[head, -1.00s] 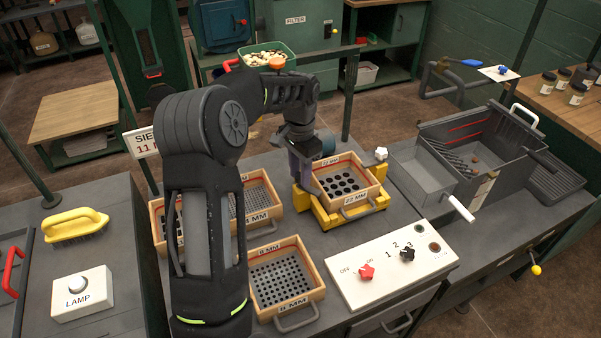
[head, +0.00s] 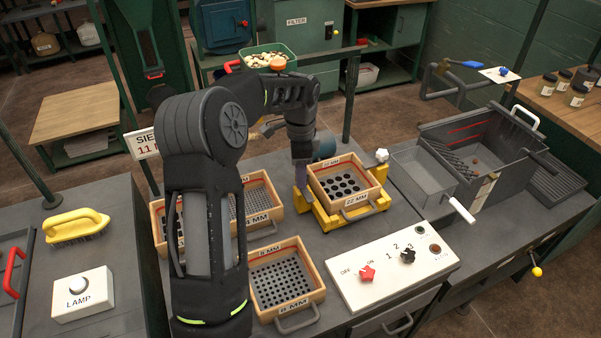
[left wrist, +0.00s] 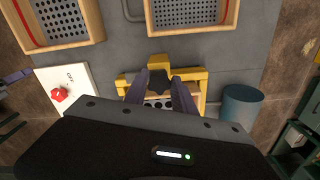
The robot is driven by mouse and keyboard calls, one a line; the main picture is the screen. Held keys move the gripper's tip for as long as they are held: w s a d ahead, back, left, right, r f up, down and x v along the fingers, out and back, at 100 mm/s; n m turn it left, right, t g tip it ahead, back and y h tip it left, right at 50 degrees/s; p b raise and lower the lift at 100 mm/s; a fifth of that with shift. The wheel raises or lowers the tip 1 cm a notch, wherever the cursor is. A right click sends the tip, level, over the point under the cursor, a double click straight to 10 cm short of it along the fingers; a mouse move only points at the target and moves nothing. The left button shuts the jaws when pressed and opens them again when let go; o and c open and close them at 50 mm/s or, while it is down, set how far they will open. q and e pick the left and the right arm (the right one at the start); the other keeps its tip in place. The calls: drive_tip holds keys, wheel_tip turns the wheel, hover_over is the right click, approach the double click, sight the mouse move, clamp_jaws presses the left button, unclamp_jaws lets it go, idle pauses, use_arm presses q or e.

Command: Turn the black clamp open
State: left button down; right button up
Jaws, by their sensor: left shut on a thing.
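The black clamp (left wrist: 158,80) shows in the left wrist view as a dark piece on the edge of the yellow sieve base. My left gripper (left wrist: 158,90) is shut on it, with one finger on each side. The fingers hide part of the clamp. In the head view my left gripper (head: 301,180) reaches down at the left side of the yellow base (head: 322,217), beside the 22 MM sieve (head: 372,196); the clamp cannot be made out there. A purplish-grey tip (left wrist: 16,76) at the left wrist view's edge may be my right gripper; its jaws cannot be read.
A white panel (head: 380,290) with a red knob (head: 367,275) and a black knob (head: 407,256) lies in front. A white star knob (head: 382,155) stands behind the sieve. More sieves (head: 285,285) lie left. A blue cylinder (left wrist: 243,105) is close by.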

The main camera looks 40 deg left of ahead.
use_arm(q)
drive_tip(key=c, duration=1)
unclamp_jaws()
drive_tip(key=shift+c, duration=0.2)
wheel_tip(320, 180, up, 8)
drive_tip(key=shift+f+b, duration=0.1)
drive_tip(key=shift+b, duration=0.5)
